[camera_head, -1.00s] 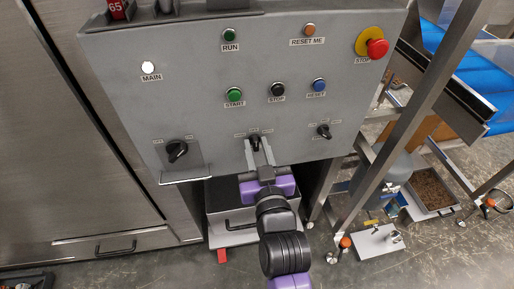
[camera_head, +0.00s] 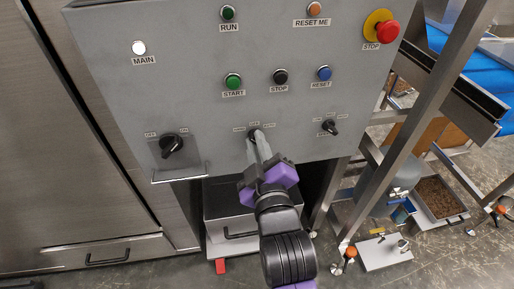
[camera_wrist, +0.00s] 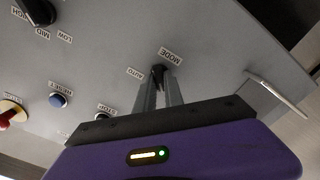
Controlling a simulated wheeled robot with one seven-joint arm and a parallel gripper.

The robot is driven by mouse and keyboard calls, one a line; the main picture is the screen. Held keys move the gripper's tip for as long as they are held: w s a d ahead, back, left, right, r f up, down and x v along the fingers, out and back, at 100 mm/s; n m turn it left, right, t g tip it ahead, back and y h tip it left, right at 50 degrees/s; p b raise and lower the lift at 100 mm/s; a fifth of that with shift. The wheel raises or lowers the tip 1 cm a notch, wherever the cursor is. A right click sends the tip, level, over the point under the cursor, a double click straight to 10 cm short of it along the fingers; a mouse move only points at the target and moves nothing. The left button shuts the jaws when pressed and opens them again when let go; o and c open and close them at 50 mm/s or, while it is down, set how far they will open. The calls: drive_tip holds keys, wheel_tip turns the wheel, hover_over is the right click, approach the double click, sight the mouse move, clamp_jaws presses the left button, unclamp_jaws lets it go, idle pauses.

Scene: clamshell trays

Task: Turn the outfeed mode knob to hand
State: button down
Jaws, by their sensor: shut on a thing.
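The mode knob (camera_head: 254,135) is the small black middle knob in the lower row of the grey control panel. Small labels sit around it; they are hard to read in the head view. In the wrist view a MODE label (camera_wrist: 171,55) shows beside the knob (camera_wrist: 157,73). My gripper (camera_head: 258,143) reaches up to it from below. Its two grey fingers are closed around the knob, with the fingertips (camera_wrist: 158,82) at its sides. The fingers hide part of the knob, so its pointer direction cannot be told.
An OFF/ON knob (camera_head: 172,146) with a metal guard below is to the left. Another black knob (camera_head: 330,127) is to the right. START (camera_head: 233,82), STOP (camera_head: 280,76) and RESET (camera_head: 324,73) buttons sit above. A red emergency stop (camera_head: 387,33) is at the upper right.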

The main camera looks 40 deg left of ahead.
drive_tip(key=shift+n, duration=0.6)
drive_tip(key=c, duration=1.4)
unclamp_jaws()
drive_tip(key=shift+c, duration=0.2)
drive_tip(key=shift+b, duration=0.3)
drive_tip(key=b+v, duration=0.1)
drive_tip(key=v, duration=0.7)
drive_tip(key=shift+a, duration=0.1)
